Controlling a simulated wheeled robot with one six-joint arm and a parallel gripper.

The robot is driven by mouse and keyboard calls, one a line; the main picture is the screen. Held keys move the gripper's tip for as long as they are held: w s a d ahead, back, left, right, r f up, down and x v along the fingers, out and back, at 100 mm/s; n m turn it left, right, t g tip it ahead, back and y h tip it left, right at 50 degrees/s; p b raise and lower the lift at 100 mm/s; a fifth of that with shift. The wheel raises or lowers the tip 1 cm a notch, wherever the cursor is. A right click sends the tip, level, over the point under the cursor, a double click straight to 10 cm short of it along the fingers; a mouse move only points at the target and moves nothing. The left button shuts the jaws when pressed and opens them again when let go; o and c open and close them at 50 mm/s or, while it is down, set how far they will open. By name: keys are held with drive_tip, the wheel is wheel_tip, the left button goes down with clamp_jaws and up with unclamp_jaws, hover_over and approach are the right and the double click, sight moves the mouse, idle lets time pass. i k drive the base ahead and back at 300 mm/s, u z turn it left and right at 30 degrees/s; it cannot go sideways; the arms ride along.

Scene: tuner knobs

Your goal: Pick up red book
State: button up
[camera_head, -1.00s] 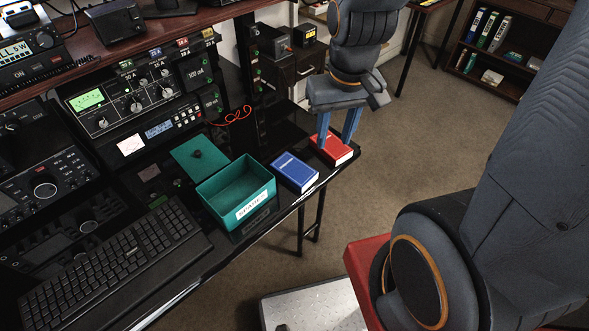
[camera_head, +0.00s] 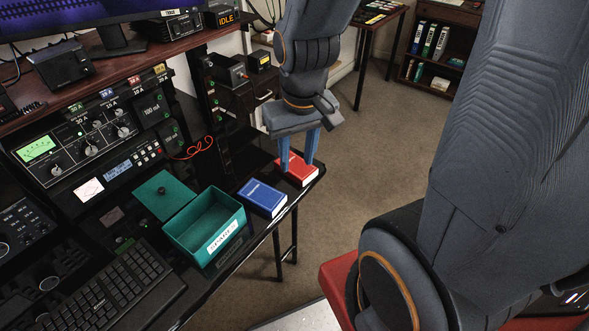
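The red book (camera_head: 300,173) lies flat on the black desk near its right end, its white page edge towards the front. My gripper (camera_head: 297,165) points straight down over it, with its two blue fingers spread apart. One finger is at the book's left side and the other at its right, far side. The fingers partly cover the book, and I cannot see whether they touch it. The book rests on the desk.
A blue book (camera_head: 262,197) lies just left of the red one. An open green box (camera_head: 205,225) and its lid (camera_head: 163,192) are further left. A keyboard (camera_head: 105,285) and radio gear (camera_head: 90,145) fill the left. Open floor (camera_head: 370,150) lies to the right.

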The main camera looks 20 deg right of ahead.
sight(299, 172)
drive_tip(key=z, duration=2.55)
drive_tip(key=k, duration=0.9)
drive_tip(key=u, duration=1.25)
drive_tip(key=i, duration=0.5)
drive_tip(key=u, duration=0.05)
